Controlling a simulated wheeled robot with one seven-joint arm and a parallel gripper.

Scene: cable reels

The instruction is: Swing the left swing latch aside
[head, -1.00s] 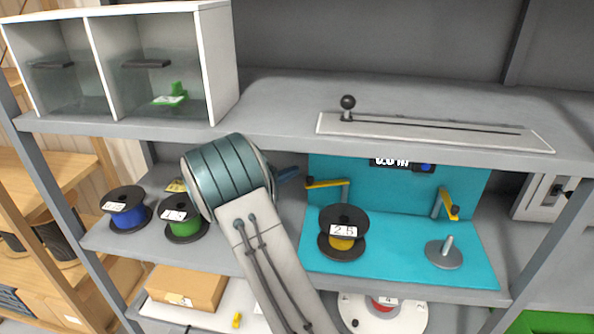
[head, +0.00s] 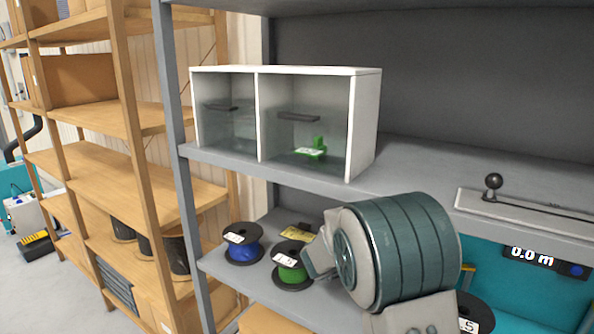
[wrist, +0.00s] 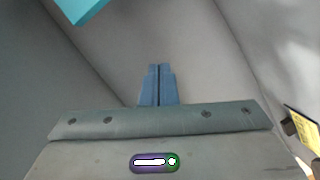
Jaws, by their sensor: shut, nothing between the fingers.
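My gripper's blue fingers (wrist: 158,85) are together and empty in the wrist view, in front of a plain grey surface. In the head view they are hidden behind my own arm. Only a small yellow piece, which looks like the left swing latch (head: 468,266), shows in the head view just right of my arm. The rest of that latch is hidden. A teal panel (head: 560,285) stands behind it, and a teal edge shows at the wrist view's top left. No contact between fingers and latch shows.
A white two-compartment box (head: 367,125) holding a green item stands on the upper shelf. Blue (head: 243,245) and green (head: 291,272) reels sit below, left of my arm. A yellow, black-ended piece (wrist: 303,128), unclear what, is at the wrist view's right. A slider rail (head: 530,212) lies above the panel.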

